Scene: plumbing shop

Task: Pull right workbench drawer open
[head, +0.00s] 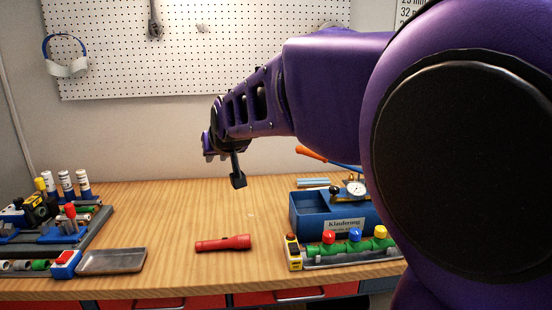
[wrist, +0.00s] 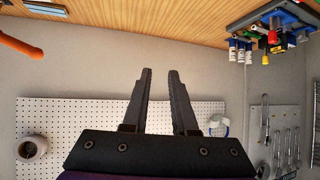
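The right workbench drawer (head: 258,298) has a red front with a pale bar handle (head: 300,294). Only its upper part shows, under the bench top's front edge at the bottom of the head view. It looks shut, but its lower part is cut off. My gripper (head: 238,182) hangs above the back of the bench, well above and behind the drawer front, touching nothing. In the wrist view my gripper (wrist: 160,73) shows two dark fingers apart with nothing between them. The drawer is not in the wrist view.
The wooden workbench (head: 170,210) holds a red flashlight (head: 222,243), a grey tray (head: 112,261), a blue box (head: 305,212) and a green valve manifold (head: 350,247) near the front edge. Another red drawer (head: 205,302) is to the left. A pegboard (head: 180,60) hangs behind.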

